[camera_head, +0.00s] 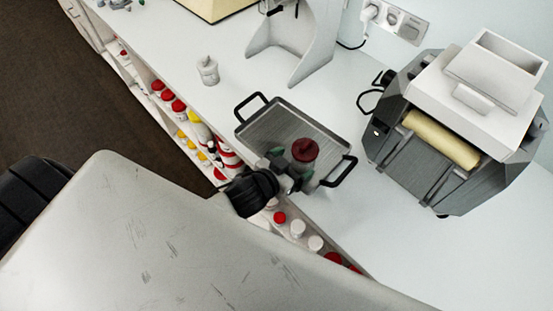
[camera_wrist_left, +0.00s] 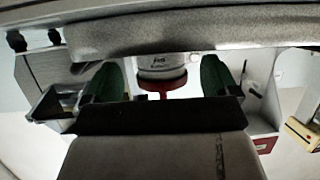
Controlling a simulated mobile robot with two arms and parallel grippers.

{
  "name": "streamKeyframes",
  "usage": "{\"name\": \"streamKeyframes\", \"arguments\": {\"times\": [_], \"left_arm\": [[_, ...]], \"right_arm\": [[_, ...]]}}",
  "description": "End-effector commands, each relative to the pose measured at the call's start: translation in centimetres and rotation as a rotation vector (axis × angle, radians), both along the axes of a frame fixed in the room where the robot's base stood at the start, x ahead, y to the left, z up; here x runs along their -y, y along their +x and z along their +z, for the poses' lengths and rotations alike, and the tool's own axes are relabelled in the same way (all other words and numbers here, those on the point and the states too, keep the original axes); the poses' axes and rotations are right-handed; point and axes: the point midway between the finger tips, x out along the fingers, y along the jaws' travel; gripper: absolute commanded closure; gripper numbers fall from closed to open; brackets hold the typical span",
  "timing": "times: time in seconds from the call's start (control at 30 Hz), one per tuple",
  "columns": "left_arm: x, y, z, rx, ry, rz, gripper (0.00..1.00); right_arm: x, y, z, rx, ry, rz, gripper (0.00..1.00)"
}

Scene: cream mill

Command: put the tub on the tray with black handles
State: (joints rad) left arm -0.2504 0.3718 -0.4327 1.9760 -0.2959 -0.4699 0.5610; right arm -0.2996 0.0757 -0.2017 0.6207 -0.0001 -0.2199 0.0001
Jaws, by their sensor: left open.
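The tray (camera_head: 262,128) is grey metal with black handles and lies on the white counter. The tub (camera_head: 304,150), with a dark red lid, is upright at the tray's near right part in the head view; its base is hidden, so contact with the tray cannot be seen. My left gripper (camera_head: 290,159) is open at the tub, with green fingertips beside it. In the left wrist view the white tub (camera_wrist_left: 162,66) shows between the two green fingers, with visible room on both sides. My right gripper is not in view.
A grey and white machine with a cream roller (camera_head: 441,140) stands right of the tray. A white stand (camera_head: 300,45) is behind it. A small white container (camera_head: 208,71) stands to the left. Shelves below the counter edge hold several red-lidded bottles (camera_head: 228,152).

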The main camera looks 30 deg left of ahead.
Motion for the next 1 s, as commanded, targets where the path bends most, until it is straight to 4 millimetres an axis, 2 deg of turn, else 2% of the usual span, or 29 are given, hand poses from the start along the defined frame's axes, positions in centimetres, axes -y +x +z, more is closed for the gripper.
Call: {"name": "streamKeyframes", "arguments": {"times": [0.03, 0.2, 0.4, 1.0], "left_arm": [[-0.3, -1.2, 0.2, -0.003, 0.0, -0.001, 0.11], [-1.2, -4.4, 1.6, -0.003, 0.0, -0.001, 0.11], [-1.9, -6.6, 2.7, -0.002, 0.001, 0.001, 0.11], [-2.1, -7.1, 3.1, 0.0, 0.0, 0.001, 0.11]], "right_arm": [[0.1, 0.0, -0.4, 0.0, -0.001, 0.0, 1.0], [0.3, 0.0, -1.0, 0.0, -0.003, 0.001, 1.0], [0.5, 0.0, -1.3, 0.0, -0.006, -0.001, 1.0], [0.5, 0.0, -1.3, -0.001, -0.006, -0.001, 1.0]]}}
